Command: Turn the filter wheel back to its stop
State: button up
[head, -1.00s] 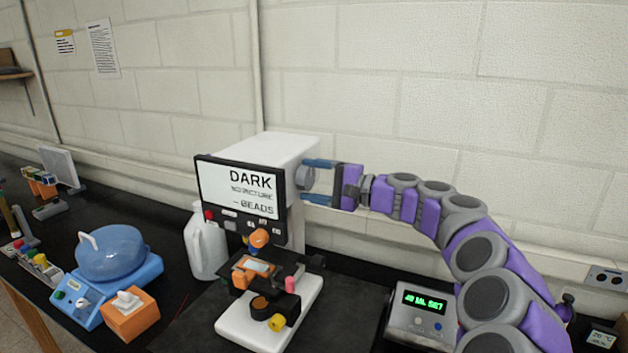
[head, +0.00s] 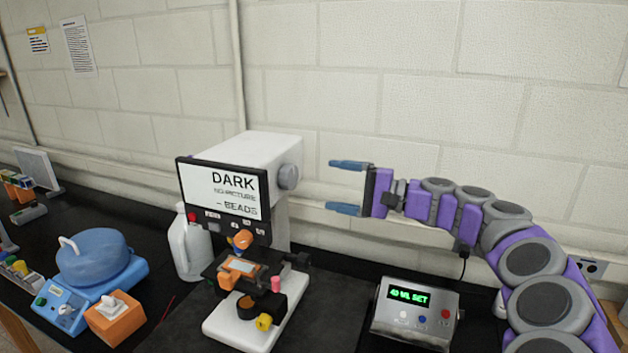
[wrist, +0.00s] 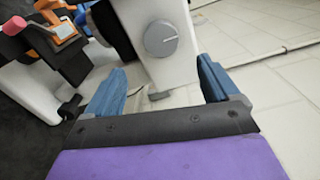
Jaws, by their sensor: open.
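The filter wheel is a round grey knob (head: 289,177) on the right side of the white microscope head (head: 262,150). The knob also shows in the wrist view (wrist: 160,39), with a pale mark on its face. My gripper (head: 346,187) is open and empty, to the right of the knob and apart from it. In the wrist view, the blue fingers of my gripper (wrist: 163,85) stand wide apart, with the knob beyond them. The microscope screen (head: 222,190) reads "DARK", with smaller lines that appear to say "NO PICTURE" and "BEADS".
A control box (head: 414,313) with a green display stands on the black bench at right. The wall runs close behind.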

jog(key=v, duration=0.7)
jog(key=shift+p, duration=0.3)
